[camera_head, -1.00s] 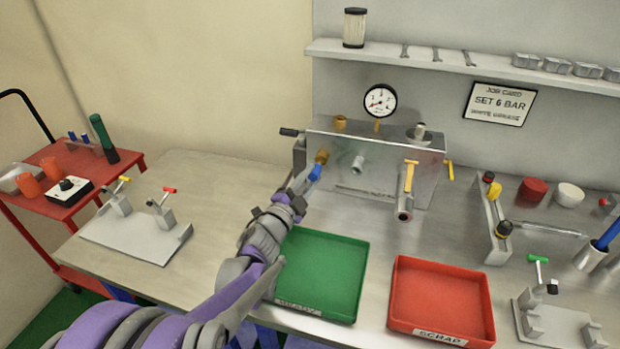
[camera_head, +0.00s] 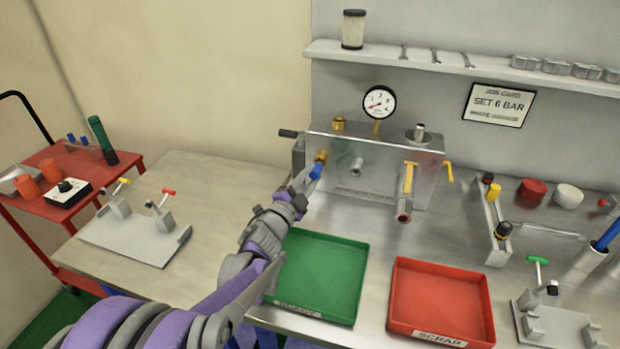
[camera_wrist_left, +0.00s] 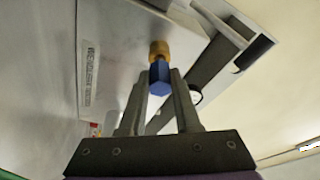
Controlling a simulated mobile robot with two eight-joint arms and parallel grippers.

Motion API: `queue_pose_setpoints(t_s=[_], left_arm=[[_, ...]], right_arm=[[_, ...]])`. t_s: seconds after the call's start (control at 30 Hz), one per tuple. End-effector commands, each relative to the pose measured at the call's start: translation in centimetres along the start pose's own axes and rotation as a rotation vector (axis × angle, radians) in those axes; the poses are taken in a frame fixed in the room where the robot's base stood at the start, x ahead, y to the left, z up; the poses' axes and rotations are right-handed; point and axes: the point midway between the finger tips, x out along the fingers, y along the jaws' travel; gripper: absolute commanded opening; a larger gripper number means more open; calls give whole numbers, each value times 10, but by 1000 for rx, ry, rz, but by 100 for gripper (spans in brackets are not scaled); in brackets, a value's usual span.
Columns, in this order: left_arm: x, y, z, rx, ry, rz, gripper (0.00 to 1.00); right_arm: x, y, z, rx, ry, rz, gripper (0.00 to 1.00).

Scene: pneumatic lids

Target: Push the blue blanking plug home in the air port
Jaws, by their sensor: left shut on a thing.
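The blue blanking plug (camera_head: 315,172) is between the fingertips of my left gripper (camera_head: 306,180), at the left of the metal block's front face. In the left wrist view, the blue plug (camera_wrist_left: 159,77) shows between the two fingers of my left gripper (camera_wrist_left: 159,88), which is shut on it. The brass air port (camera_head: 321,156) is directly in front of the plug. In the wrist view, the plug lines up with the brass port (camera_wrist_left: 159,48) and meets it. How deep the plug sits inside the port cannot be told. My right gripper is not in view.
The metal block (camera_head: 380,175) carries a gauge (camera_head: 379,102), a yellow-handled valve (camera_head: 408,180) and a plain fitting (camera_head: 357,165). A green tray (camera_head: 318,250) and a red scrap tray (camera_head: 441,270) lie in front. Bench left of the block is partly clear.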

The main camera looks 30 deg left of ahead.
Motion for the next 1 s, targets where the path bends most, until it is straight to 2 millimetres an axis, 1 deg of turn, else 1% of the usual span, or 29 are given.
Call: queue_pose_setpoints(t_s=[0.73,0.77,0.8,0.93,0.97,1.0], left_arm=[[16,0,4,0,0,0,0],[16,0,4,0,0,0,33],[16,0,4,0,0,0,40],[16,0,4,0,0,0,63],[16,0,4,0,0,0,66],[16,0,4,0,0,0,66]], right_arm=[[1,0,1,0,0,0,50],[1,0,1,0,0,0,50],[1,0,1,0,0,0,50],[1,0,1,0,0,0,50],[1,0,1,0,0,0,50],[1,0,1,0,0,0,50]])
